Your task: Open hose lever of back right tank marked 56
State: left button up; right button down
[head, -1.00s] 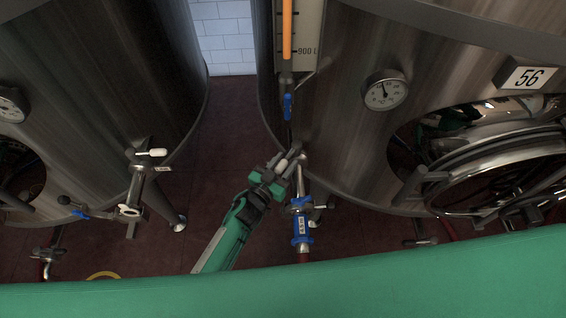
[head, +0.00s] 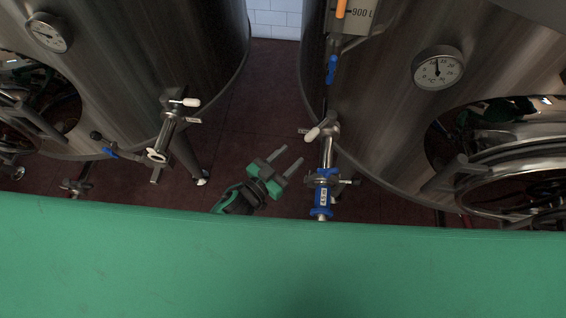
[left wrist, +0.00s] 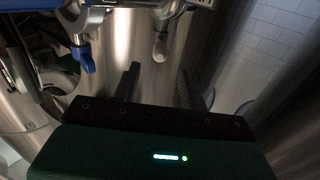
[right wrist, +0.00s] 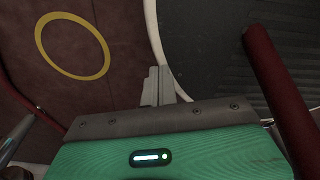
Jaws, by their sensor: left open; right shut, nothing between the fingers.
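The steel tank (head: 385,120) on the right, which bore the 56 plate earlier, has an outlet pipe at its lower left. A hose lever with a white handle (head: 313,134) sits on top of that pipe and points down-left in the head view. My left gripper (head: 292,160) is open and empty, just left of the pipe and below the white handle, apart from it. In the left wrist view a pale rounded handle (left wrist: 160,47) shows beyond and between my open fingers. My right gripper (right wrist: 157,84) is shut and empty, seen only in the right wrist view.
A blue-handled valve (head: 331,70) hangs under the level gauge. A blue fitting (head: 322,198) is lower on the outlet pipe. Another tank (head: 130,70) with its own white-handled lever (head: 190,102) stands left. Dark red floor lies between. A yellow ring (right wrist: 75,45) lies on the floor.

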pick_arm(q)
jog(key=shift+v, duration=0.95)
jog(key=shift+c, duration=0.3)
